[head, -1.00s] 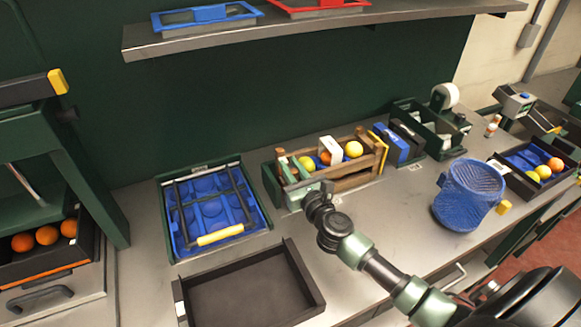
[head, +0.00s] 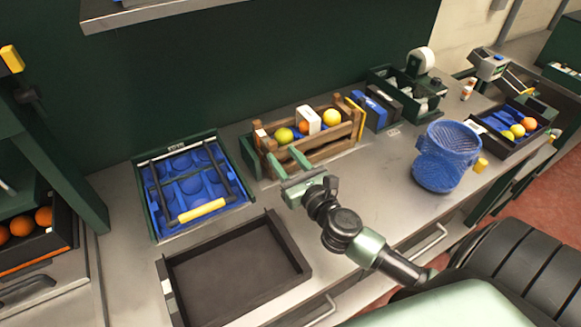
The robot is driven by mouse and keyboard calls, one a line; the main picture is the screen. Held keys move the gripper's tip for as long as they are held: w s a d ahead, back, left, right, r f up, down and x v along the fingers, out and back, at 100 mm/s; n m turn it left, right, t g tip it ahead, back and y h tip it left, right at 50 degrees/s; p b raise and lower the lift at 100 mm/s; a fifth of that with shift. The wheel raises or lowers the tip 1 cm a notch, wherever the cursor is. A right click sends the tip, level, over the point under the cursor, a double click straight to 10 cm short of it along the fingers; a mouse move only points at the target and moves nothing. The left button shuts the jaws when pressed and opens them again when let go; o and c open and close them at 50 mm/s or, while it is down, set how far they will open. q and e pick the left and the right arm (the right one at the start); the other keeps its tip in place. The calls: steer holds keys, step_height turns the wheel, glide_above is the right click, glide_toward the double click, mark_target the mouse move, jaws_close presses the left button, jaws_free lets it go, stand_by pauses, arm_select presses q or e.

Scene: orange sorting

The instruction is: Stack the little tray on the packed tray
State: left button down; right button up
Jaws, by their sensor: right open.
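A dark tray with a blue insert (head: 478,122) stands at the far right and holds oranges and yellow-green fruit. A dark green tray with a blue moulded insert (head: 222,163), black bars and a yellow handle (head: 201,210) stands at the left; its cups look empty. An empty dark tray (head: 240,275) lies in front of it. I cannot tell which of these is the little tray. My right gripper (head: 288,163) is open and empty, its fingers pointing at the front of the wooden crate. I cannot tell whether they touch it. My left gripper is out of view.
The wooden crate (head: 335,148) holds fruit and a white box. A shelf edge (head: 150,14) hangs above. Bare counter shows between crate and basket.

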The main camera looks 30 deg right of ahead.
steer(key=shift+s+a, duration=0.1)
steer(key=shift+s, duration=1.45)
